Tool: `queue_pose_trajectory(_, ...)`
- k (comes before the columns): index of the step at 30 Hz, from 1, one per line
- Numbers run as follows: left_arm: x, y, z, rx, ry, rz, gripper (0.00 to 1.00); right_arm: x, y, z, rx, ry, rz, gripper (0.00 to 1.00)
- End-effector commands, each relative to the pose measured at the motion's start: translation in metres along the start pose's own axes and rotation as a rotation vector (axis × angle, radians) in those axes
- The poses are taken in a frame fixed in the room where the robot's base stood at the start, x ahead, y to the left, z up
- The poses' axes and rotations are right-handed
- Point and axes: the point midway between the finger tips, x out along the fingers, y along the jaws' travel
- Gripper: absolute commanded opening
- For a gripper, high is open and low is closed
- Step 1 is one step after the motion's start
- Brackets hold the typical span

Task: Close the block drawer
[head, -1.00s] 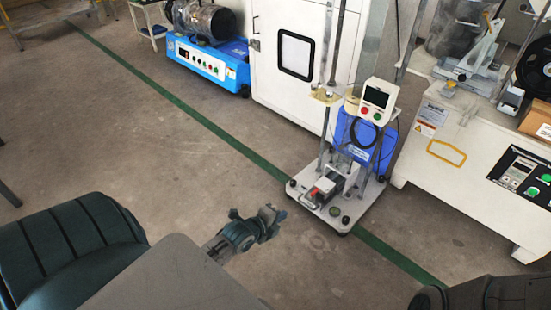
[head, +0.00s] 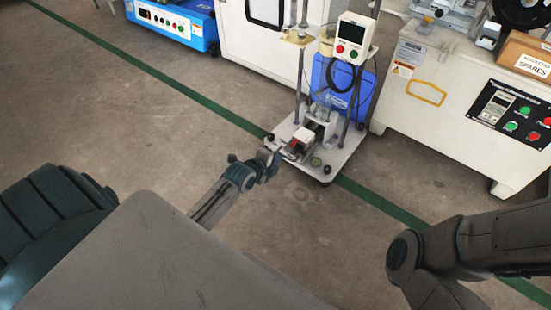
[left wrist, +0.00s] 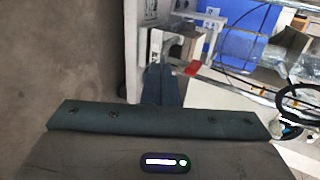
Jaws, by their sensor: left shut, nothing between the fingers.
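The block drawer (head: 291,154) shows as a small grey handled part with a red piece, low at the front of a tester on a white base plate (head: 337,154). Whether it is open or shut is too small to tell. My left gripper (head: 272,160) is shut and empty, at the plate's left front edge, close to the drawer's handle. In the left wrist view the shut fingers (left wrist: 163,84) point at the white block part with the red piece (left wrist: 192,68); contact cannot be told. My right arm comes in from the right, and its gripper is out of view.
The tester's posts and display box (head: 352,38) rise behind the drawer, with a blue box (head: 340,85) behind them. A white cabinet with a control panel (head: 515,115) stands to the right. The floor (head: 130,130) to the left is clear.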

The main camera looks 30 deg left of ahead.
Motion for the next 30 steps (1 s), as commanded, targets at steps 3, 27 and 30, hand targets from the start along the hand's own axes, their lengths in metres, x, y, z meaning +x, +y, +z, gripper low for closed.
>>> queue_pose_trajectory(3,0.012,-0.006,0.0,-0.002,-0.001,-0.003,0.0,-0.002,0.001,-0.001,0.0,-0.002,0.0,0.8)
queue_pose_trajectory(27,0.107,-0.059,-0.002,0.0,0.0,-0.002,0.0,-0.018,0.005,-0.006,-0.001,-0.02,0.0,0.8)
queue_pose_trajectory(30,0.107,-0.059,-0.002,0.0,0.0,-0.004,0.0,-0.018,0.005,-0.006,-0.001,-0.02,0.0,0.8)
